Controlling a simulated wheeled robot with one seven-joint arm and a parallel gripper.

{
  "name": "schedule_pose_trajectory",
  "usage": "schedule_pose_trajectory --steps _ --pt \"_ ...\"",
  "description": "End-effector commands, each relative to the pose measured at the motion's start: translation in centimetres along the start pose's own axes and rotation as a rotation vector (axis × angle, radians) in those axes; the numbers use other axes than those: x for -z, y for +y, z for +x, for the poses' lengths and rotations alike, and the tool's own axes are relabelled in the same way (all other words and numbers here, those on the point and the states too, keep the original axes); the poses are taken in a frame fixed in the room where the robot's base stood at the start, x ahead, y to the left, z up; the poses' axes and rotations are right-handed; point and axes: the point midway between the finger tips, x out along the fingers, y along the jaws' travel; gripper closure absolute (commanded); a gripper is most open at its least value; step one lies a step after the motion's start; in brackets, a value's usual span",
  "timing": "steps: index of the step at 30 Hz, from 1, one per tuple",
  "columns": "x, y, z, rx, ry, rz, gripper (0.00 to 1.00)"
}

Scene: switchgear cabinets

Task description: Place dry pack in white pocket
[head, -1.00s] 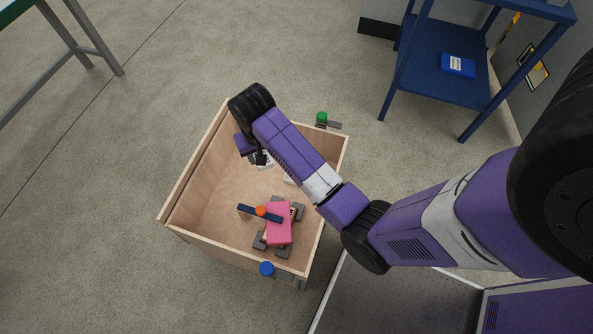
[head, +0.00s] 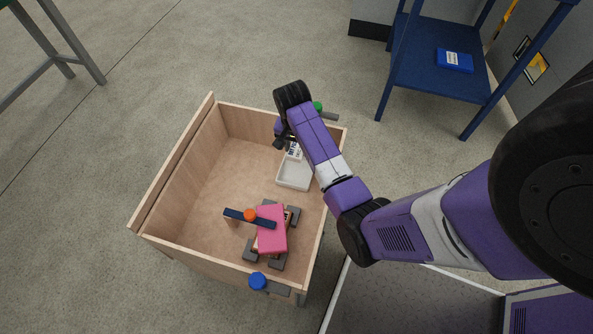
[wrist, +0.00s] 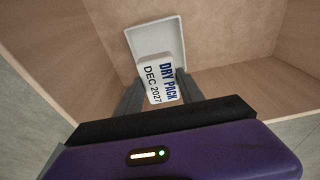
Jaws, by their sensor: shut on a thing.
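The dry pack (wrist: 162,82) is a white packet printed "DRY PACK DEC 2027". My gripper (wrist: 160,95) is shut on it in the wrist view. In the head view the dry pack (head: 294,150) shows just below my gripper (head: 284,142), above the upper right part of a wooden box. The white pocket (head: 294,174) is a shallow white tray on the box floor by the right wall. In the wrist view the pocket (wrist: 158,37) lies beyond the dry pack, which overlaps its near end. The gap between pack and pocket cannot be judged.
The wooden box (head: 172,172) has raised walls around the pocket. A pink block (head: 272,230) and a dark bar with an orange knob (head: 249,215) sit in its lower part. A blue knob (head: 257,281) and a green knob (head: 317,106) are on its outside. The box's left floor is clear.

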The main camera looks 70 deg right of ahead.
Motion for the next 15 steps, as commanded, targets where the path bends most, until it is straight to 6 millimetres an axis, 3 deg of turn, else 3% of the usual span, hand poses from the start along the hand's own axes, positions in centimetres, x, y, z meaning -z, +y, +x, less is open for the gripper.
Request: schedule_pose_trajectory --steps 1,6,10,15 --pt "-0.3 0.1 1.6 -0.002 -0.002 0.000 1.00" --pt "-0.9 0.0 5.5 -0.002 -0.002 0.000 1.00" --pt "-1.1 0.0 7.3 0.001 0.000 0.000 1.00" --pt "-1.2 -0.1 8.2 0.001 0.000 -0.001 1.00"
